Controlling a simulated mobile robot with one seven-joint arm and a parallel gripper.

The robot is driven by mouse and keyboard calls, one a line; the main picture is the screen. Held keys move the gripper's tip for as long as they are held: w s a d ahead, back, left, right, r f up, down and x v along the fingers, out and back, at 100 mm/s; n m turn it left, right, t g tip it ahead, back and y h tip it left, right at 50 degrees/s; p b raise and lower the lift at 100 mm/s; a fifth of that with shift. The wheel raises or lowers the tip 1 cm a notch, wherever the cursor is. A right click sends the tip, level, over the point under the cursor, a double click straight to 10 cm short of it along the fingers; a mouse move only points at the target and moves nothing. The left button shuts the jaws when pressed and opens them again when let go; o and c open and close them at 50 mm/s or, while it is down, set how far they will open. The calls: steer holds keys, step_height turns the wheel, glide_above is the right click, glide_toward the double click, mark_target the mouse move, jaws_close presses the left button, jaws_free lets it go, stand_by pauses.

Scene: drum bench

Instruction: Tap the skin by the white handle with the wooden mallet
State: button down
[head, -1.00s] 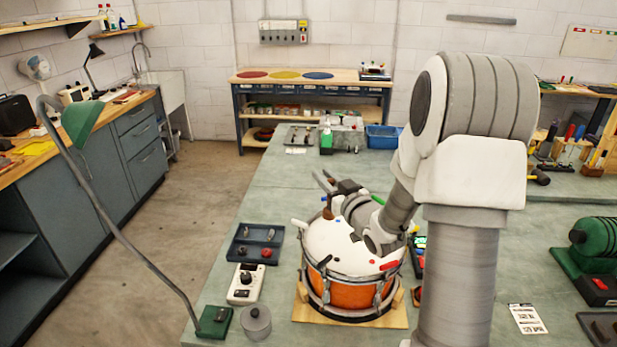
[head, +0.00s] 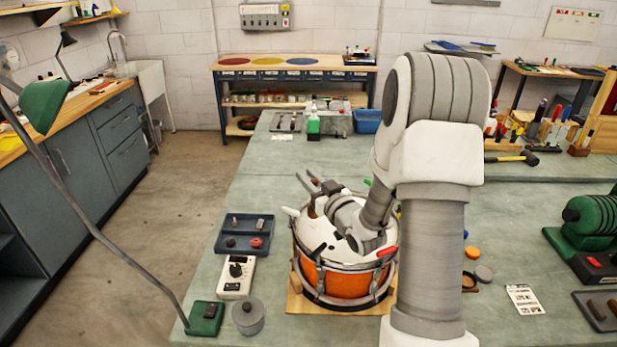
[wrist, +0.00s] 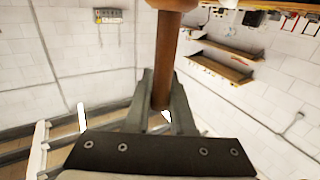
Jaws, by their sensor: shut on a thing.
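The drum (head: 345,283) has an orange shell and a white skin (head: 310,232). The white handle (head: 290,211) sticks out at the drum's left rim; a red handle (head: 387,252) is at the right rim. My gripper (head: 307,178) is over the back left of the drum. It is shut on the wooden mallet (wrist: 167,55), whose brown shaft runs between the fingers in the wrist view. The mallet's brown end (head: 317,208) shows small in the head view, right of the white handle. I cannot tell whether it touches the skin. My arm hides the drum's back right.
The drum stands on a wooden board (head: 296,299). Left of it are a blue tray (head: 232,234), a white control box (head: 236,279) and a grey lidded pot (head: 248,317). A green lamp (head: 45,105) leans at the far left. The bench behind the drum is fairly clear.

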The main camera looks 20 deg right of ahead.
step_height(320, 180, down, 4)
steer(key=b, duration=0.4)
steer(key=shift+f, duration=0.1)
steer(key=shift+r+p, duration=1.5)
steer(key=shift+r, duration=1.3)
steer(key=shift+a, duration=0.1)
